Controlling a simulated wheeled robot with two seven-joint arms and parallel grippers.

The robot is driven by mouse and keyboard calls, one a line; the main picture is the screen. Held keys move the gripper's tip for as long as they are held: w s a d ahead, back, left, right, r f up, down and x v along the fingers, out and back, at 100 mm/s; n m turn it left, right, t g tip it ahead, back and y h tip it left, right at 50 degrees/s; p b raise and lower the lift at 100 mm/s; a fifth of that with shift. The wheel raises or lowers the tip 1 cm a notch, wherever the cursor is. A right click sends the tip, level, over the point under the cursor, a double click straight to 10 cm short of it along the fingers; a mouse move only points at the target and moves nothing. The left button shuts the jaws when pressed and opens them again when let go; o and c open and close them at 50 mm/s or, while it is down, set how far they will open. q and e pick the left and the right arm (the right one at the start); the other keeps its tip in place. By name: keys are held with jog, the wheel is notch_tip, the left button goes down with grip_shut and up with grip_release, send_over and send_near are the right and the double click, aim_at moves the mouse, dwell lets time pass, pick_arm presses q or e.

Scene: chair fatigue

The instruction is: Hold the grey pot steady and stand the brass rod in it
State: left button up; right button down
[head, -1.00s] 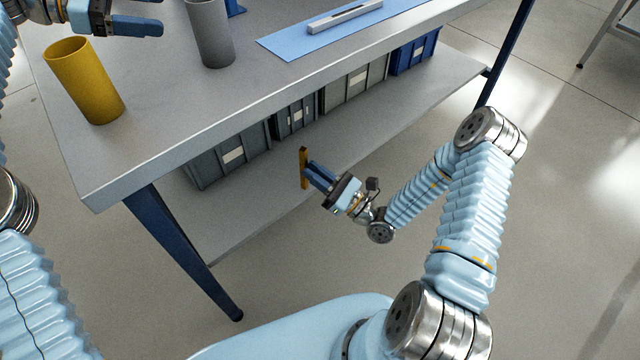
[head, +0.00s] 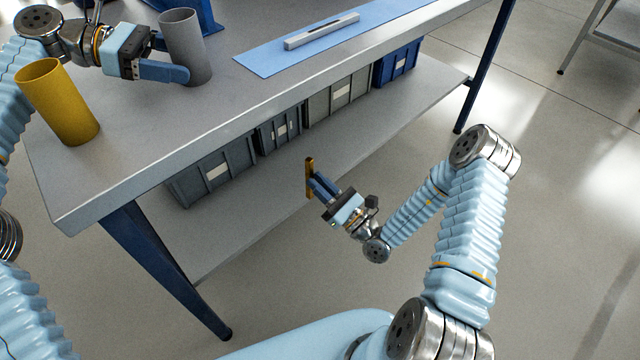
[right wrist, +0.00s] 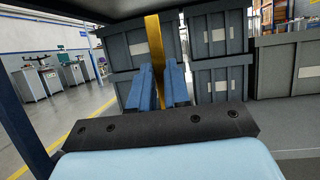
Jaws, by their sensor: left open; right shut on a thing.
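The grey pot (head: 188,48) stands upright on the table. My left gripper (head: 172,58) is open at the pot, with one blue finger across its near side and the other toward its far side. I cannot tell whether the fingers touch it. The brass rod (head: 309,178) is upright in my right gripper (head: 313,182), which is shut on it in front of the table, below the tabletop edge. In the right wrist view the rod (right wrist: 155,45) rises between the two blue fingers (right wrist: 162,85). Its lower part is hidden by the fingers there.
A yellow pot (head: 62,105) stands left of the grey pot, near my left arm. A blue mat (head: 265,62) with a grey slotted bar (head: 322,30) lies to the right. The table's front edge (head: 250,122) is between the rod and the pot. Several bins (head: 215,172) fill the lower shelf.

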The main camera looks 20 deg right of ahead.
pick_arm(q)
jog(key=shift+s+d+f, duration=0.15)
jog(key=shift+s+d, duration=0.05)
jog(key=shift+d, duration=0.35)
